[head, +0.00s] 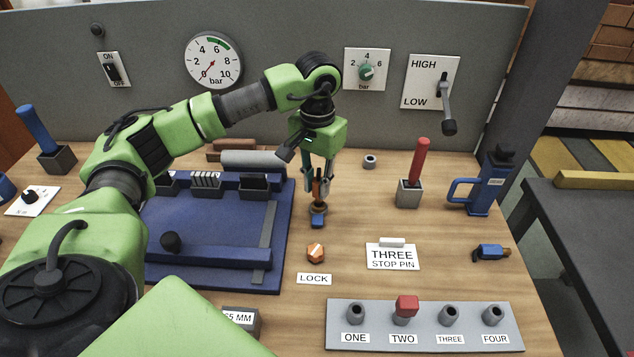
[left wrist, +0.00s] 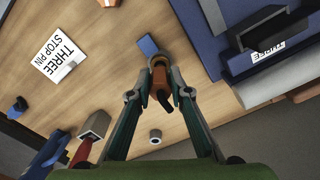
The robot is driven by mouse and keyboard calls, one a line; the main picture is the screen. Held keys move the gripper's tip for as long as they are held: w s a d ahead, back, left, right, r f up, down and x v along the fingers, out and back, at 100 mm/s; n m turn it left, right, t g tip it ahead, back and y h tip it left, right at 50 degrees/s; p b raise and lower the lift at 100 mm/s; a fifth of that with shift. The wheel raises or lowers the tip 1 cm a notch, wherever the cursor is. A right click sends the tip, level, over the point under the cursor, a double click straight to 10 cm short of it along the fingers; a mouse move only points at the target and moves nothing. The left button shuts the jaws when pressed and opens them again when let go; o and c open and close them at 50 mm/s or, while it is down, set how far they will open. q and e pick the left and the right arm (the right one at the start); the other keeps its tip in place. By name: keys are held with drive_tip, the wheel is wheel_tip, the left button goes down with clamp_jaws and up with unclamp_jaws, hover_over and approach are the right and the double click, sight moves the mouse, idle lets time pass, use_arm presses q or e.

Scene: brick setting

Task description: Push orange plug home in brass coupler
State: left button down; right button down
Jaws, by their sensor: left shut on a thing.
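The orange plug (head: 317,189) stands about upright between the fingers of my left gripper (head: 318,186), which is shut on it. The left wrist view shows the plug (left wrist: 160,79) between both fingertips (left wrist: 160,95). Directly below is the coupler (head: 318,208), a dark brownish ring with a blue tab (head: 318,222) at its front; the blue tab also shows in the left wrist view (left wrist: 147,45). The plug's lower end meets the coupler's mouth, but the fingers hide how deep it sits. My right gripper is in neither view.
A blue tray (head: 200,225) lies left of the coupler. In front are an orange hex piece (head: 315,252) by the LOCK label and a THREE STOP PIN card (head: 392,257). A grey socket (head: 370,162) stands behind, a red-handled block (head: 411,190) to the right.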

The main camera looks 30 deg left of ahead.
sight(317, 196)
use_arm(q)
drive_tip(key=shift+f+b, duration=1.25)
drive_tip(key=shift+f, duration=0.35)
drive_tip(key=c, duration=1.8)
unclamp_jaws()
drive_tip(key=shift+r, duration=0.1)
drive_tip(key=o, duration=0.4)
drive_tip(key=shift+r+p, duration=1.85)
drive_tip(key=shift+r, duration=1.15)
